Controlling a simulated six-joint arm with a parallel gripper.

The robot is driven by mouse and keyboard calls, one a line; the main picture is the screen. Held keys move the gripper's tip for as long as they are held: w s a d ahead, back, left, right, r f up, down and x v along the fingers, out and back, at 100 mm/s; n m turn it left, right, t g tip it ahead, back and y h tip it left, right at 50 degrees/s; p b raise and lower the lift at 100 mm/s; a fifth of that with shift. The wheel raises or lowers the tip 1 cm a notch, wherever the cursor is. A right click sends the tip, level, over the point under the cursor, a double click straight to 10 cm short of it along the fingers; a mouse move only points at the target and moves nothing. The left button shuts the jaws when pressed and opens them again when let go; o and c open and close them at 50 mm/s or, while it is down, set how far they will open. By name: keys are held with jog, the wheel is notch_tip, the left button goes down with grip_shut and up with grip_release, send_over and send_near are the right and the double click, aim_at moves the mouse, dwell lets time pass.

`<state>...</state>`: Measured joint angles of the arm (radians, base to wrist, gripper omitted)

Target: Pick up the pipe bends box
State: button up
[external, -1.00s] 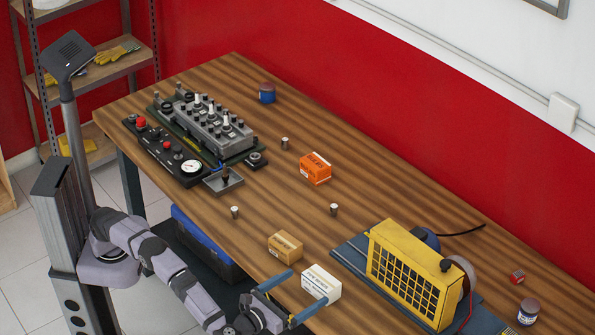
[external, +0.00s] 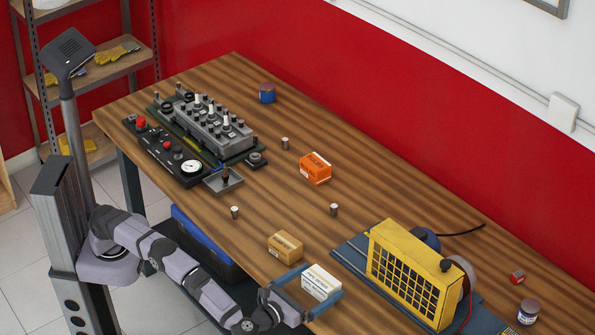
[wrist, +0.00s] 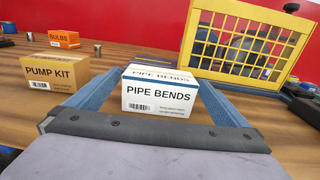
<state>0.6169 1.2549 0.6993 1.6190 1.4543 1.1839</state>
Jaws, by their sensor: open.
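The pipe bends box (external: 320,283) is white with a blue edge and stands upright on the wooden table near its front edge. In the wrist view its labelled face (wrist: 158,98) reads "PIPE BENDS" and faces me. My gripper (external: 310,285) is open, with one blue finger on each side of the box. In the wrist view the left finger and right finger reach past the box's sides, close to it. I cannot tell whether either finger touches it.
A tan pump kit box (external: 285,246) stands just left of the pipe bends box. The yellow caged engine trainer (external: 405,275) on its blue base is close on the right. An orange bulbs box (external: 315,168) and small metal cylinders stand farther back. Open tabletop lies behind the box.

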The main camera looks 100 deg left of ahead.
jog(key=shift+x, duration=0.9)
jog(key=c, duration=1.2)
jog(key=shift+r, duration=0.1)
